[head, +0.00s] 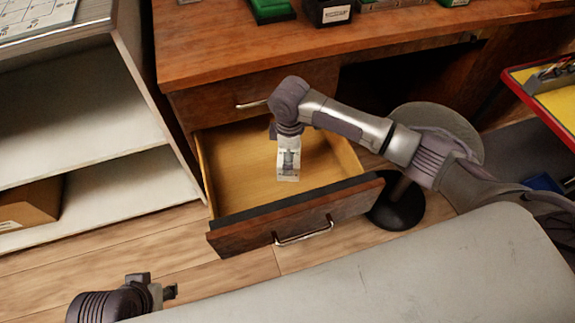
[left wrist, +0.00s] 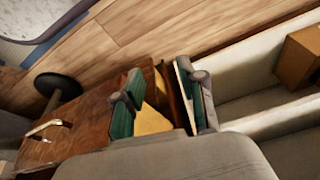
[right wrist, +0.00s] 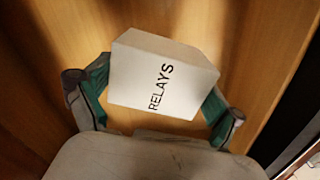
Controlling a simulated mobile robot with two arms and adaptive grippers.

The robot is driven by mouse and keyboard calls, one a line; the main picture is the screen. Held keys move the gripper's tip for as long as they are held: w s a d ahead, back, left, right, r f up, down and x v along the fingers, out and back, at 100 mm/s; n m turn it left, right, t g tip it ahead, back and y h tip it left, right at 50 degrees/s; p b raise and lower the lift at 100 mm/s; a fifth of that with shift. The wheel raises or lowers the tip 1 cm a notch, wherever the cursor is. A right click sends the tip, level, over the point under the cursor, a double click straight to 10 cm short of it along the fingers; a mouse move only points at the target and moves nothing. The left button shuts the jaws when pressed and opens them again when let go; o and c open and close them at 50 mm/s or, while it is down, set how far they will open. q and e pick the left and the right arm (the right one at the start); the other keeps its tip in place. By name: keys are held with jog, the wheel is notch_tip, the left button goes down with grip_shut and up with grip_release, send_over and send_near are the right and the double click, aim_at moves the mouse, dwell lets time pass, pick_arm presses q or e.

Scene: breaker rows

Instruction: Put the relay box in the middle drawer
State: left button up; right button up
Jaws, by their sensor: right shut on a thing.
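The relay box (right wrist: 163,75) is a white box with RELAYS printed on its side. My right gripper (right wrist: 155,100) is shut on it, with one finger on each side. In the head view my right gripper (head: 288,168) points down over the inside of the pulled-out drawer (head: 250,239); the box is hard to tell from the gripper there. This drawer sits below a closed drawer of the desk. Whether the box touches the drawer floor cannot be told. My left gripper (head: 167,292) is low at the left, away from the drawer; its fingers are apart and empty in the left wrist view (left wrist: 162,100).
The closed upper drawer (head: 225,98) is just above the open one. A white shelf unit (head: 85,178) with a cardboard box (head: 28,205) stands at the left. A stool with a dark round base (head: 395,212) is right of the drawer. Several items stand on the wooden desk (head: 215,45).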

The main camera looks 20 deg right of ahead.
notch_tip(320, 180, down, 3)
jog(key=shift+r+b, duration=0.1)
jog(key=shift+b, duration=0.35)
jog(key=shift+f, duration=0.85)
pick_arm(q)
jog(key=w+t, duration=0.1)
jog(key=w+d+t, duration=0.1)
jog(key=w, duration=0.2)
jog(key=shift+w+d+r+t+h, duration=0.25)
jog(key=shift+w+t+h, duration=0.05)
jog(key=shift+w+t, duration=0.1)
jog(key=shift+s, duration=0.1)
pick_arm(e)
jog(key=o, duration=1)
jog(key=shift+f, duration=0.15)
